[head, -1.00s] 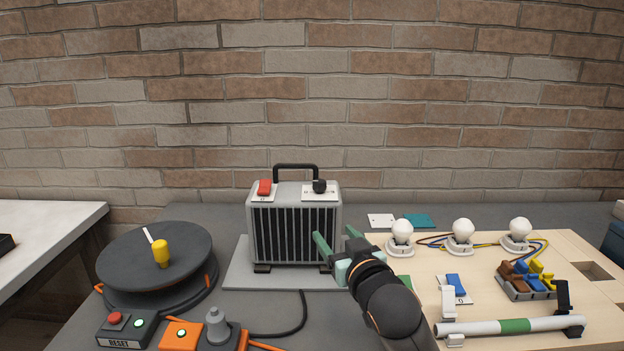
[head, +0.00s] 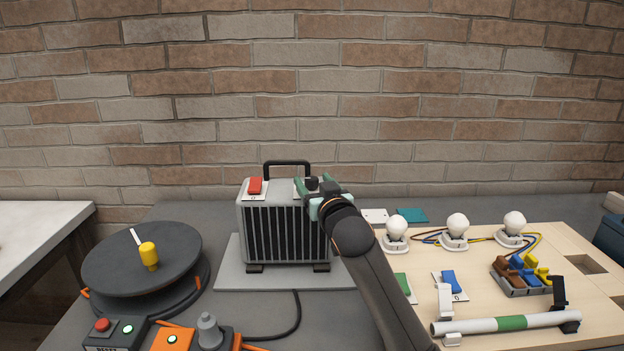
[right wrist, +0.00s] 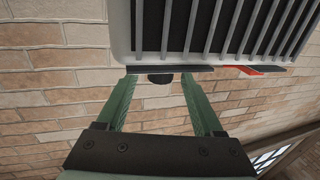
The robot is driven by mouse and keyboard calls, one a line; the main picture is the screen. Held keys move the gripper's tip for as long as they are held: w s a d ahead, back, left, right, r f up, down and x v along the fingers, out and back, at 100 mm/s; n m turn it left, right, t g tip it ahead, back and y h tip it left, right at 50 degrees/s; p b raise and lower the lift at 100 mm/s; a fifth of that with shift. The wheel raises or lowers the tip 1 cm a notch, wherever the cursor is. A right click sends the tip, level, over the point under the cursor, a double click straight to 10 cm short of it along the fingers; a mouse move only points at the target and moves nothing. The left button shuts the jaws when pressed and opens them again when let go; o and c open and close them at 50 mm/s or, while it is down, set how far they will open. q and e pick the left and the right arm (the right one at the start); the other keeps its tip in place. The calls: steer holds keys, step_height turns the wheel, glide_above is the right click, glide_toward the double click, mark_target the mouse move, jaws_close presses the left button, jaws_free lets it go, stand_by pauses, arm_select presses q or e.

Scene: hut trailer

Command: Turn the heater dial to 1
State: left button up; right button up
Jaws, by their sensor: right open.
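The grey heater (head: 287,232) stands on the table with a black grille and a handle. Its black dial (head: 312,183) sits on a pale plate on the top right, partly hidden by my gripper. The plate's markings cannot be read. My right gripper (head: 315,186) is open at the top right of the heater, its green fingers near the dial. In the right wrist view, the dial (right wrist: 160,79) shows between the open fingertips, with no clear contact. My left gripper is not in view.
A red switch (head: 255,186) is on the heater's top left. A cable reel (head: 142,262) stands at left, with a reset box (head: 115,332) in front. A wooden board (head: 480,285) with several bulbs, switches and a tube lies at right. A brick wall is behind.

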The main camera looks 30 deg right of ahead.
steer(key=shift+x, duration=0.85)
jaws_close()
